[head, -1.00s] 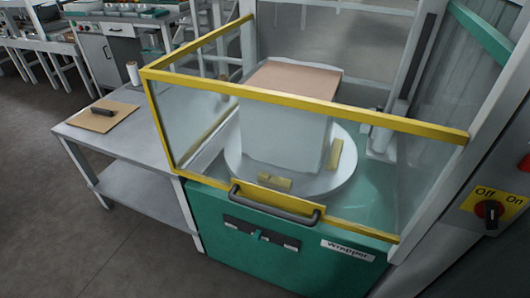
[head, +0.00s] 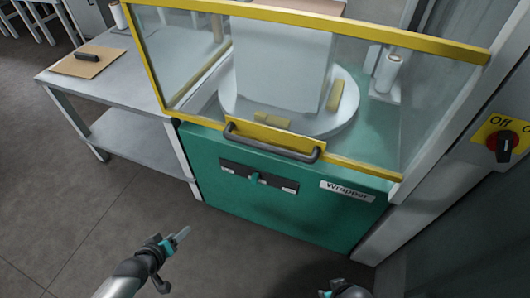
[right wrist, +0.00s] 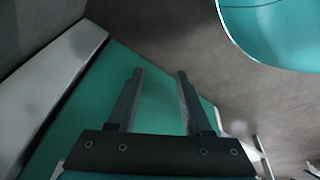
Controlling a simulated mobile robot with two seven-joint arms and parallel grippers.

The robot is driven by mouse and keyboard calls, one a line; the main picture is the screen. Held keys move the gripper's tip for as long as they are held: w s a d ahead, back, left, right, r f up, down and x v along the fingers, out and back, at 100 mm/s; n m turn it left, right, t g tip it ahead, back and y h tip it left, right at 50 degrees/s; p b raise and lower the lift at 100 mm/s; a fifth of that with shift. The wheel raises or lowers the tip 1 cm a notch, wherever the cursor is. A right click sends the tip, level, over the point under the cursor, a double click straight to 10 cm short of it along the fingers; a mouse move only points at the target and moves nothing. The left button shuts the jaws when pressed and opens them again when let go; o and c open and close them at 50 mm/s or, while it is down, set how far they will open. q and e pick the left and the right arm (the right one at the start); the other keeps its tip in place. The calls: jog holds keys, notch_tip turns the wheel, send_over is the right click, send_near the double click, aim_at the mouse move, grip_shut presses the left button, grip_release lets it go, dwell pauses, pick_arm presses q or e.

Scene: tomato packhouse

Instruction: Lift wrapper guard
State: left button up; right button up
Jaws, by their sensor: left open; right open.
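The wrapper guard (head: 310,22) is a clear panel in a yellow frame. It is down across the front of the green wrapper (head: 225,190), with a dark bar handle (head: 272,143) on its lower rail. Behind it a wrapped white load (head: 280,65) stands on a round turntable (head: 345,110). My left gripper (head: 177,260) is open and empty, low in front of the wrapper and left of the handle. My right gripper barely shows at the bottom of the head view. In the right wrist view it (right wrist: 160,72) is open and empty, with the wrapper's green panel (right wrist: 95,105) beyond it.
A grey side table (head: 120,75) with a brown board (head: 88,61) stands left of the wrapper. The floor (head: 80,210) in front left is clear.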

pick_arm(q)
jog(key=w+d+r+n+t+h+b, duration=0.2)
jog(key=w+d+r, duration=0.1)
jog(key=w+r, duration=0.25)
jog(key=n+h+b, duration=0.3)
jog(key=h+b, duration=0.2)
jog(key=h, duration=0.3)
send_near(267, 145)
jog(key=s+a, duration=0.3)
jog(key=s, duration=0.1)
jog(key=shift+t, duration=0.4)
jog(key=shift+f+x, duration=0.15)
jog(key=shift+x, duration=3.65)
jog(key=shift+f+x, duration=0.2)
jog(key=shift+x, duration=3.6)
pick_arm(e)
jog(key=w+a+r, duration=0.1)
jog(key=r, duration=0.7)
jog(key=w+a+r+t, duration=0.1)
jog(key=w+a+r, duration=0.1)
jog(key=r, duration=0.6)
jog(key=shift+w, duration=0.15)
pick_arm(q)
jog(key=shift+a, duration=0.15)
pick_arm(e)
jog(key=shift+r, duration=0.1)
pick_arm(q)
grip_shut()
